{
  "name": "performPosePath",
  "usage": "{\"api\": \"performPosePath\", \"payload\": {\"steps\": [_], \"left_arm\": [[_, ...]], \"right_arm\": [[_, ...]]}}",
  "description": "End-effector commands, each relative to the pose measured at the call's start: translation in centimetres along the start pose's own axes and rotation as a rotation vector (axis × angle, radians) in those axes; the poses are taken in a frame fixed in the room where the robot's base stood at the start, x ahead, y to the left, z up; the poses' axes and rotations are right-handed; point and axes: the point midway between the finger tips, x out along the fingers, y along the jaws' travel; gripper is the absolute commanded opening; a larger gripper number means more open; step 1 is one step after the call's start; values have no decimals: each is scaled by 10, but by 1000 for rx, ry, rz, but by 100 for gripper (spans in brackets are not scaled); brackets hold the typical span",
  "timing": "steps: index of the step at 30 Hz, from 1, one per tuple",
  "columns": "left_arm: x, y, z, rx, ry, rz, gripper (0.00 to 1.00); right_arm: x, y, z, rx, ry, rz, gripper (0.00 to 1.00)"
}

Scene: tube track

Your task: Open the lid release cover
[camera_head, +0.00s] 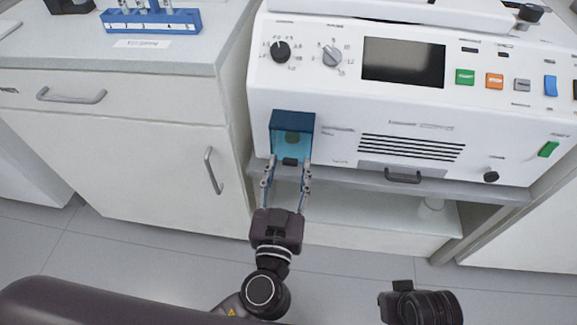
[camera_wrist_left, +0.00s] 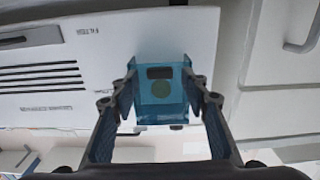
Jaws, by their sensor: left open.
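The lid release cover (camera_head: 291,148) is a translucent blue flap under a dark blue housing, low on the left of the white machine's front. A round greenish button shows through it. It also shows in the left wrist view (camera_wrist_left: 161,108), hanging closed. My left gripper (camera_head: 287,167) is open, its two fingers at the left and right sides of the cover's lower end. In the left wrist view the fingertips (camera_wrist_left: 162,78) flank the cover; I cannot tell whether they touch it.
The white machine (camera_head: 345,120) has two knobs, a dark screen (camera_head: 403,62), vent slots and coloured buttons. A cabinet with a drawer handle (camera_head: 71,96) stands to the left. A blue tube rack (camera_head: 150,21) is on its top. Open floor lies below.

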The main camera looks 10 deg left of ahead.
Motion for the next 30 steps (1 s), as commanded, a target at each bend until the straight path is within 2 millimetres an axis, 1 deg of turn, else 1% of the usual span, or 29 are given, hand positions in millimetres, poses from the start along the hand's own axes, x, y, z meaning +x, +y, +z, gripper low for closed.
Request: {"api": "performPosePath", "payload": {"steps": [6,15,18,30], "left_arm": [[0,0,0,0,0,0,42],[0,0,0,0,0,0,9],[0,0,0,0,0,0,0],[-1,0,-1,0,-6,0,0]], "right_arm": [[0,0,0,0,0,0,0],[0,0,0,0,0,0,0],[0,0,0,1,0,0,0],[-1,0,-1,0,4,0,0]]}}
